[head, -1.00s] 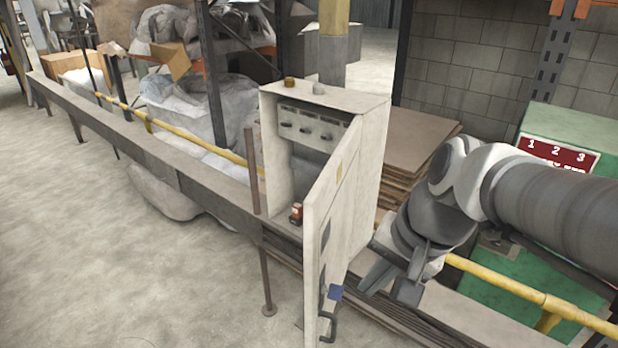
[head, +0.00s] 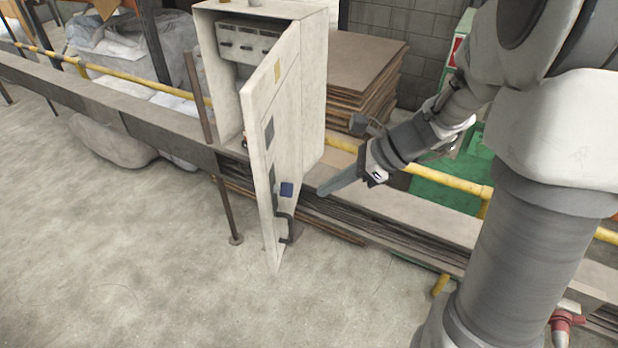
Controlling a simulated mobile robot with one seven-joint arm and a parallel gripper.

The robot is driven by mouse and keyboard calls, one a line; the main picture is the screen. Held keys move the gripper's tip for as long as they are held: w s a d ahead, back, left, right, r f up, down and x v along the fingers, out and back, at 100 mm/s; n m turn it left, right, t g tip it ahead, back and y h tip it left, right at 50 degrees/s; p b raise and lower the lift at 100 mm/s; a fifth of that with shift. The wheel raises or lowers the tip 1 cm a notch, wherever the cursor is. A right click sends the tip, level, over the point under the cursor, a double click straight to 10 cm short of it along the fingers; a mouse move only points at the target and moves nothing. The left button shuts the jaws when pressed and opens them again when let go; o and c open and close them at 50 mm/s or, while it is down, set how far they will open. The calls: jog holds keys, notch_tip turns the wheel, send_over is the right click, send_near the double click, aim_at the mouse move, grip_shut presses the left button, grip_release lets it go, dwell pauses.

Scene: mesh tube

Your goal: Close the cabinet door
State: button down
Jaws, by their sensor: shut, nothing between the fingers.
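The grey metal cabinet (head: 312,95) stands upright on the ledge, left of the picture's middle. Its door (head: 262,150) stands wide open and swings out toward me. A row of dark switches (head: 248,45) shows inside the cabinet; part of the inside is hidden by the door. My gripper (head: 322,193) is shut and empty.
A yellow rail (head: 450,180) runs behind and right of my gripper. Stacked brown boards (head: 355,75) stand behind the cabinet. A thin post (head: 198,95) rises just left of it. The concrete floor (head: 130,250) left and in front of the door is clear.

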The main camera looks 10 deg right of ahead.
aim_at(268, 208)
jog(key=shift+w+a+r+b+x, duration=0.1)
jog(key=shift+a+r+x, duration=0.2)
jog(key=shift+x, duration=1.65)
jog(key=shift+w+a+r+b+x, duration=0.15)
jog(key=shift+a+r+x, duration=0.2)
jog(key=shift+x, duration=1.6)
jog(key=shift+a+r+b+x, duration=0.1)
jog(key=shift+a+r+x, duration=0.2)
jog(key=shift+x, duration=1.6)
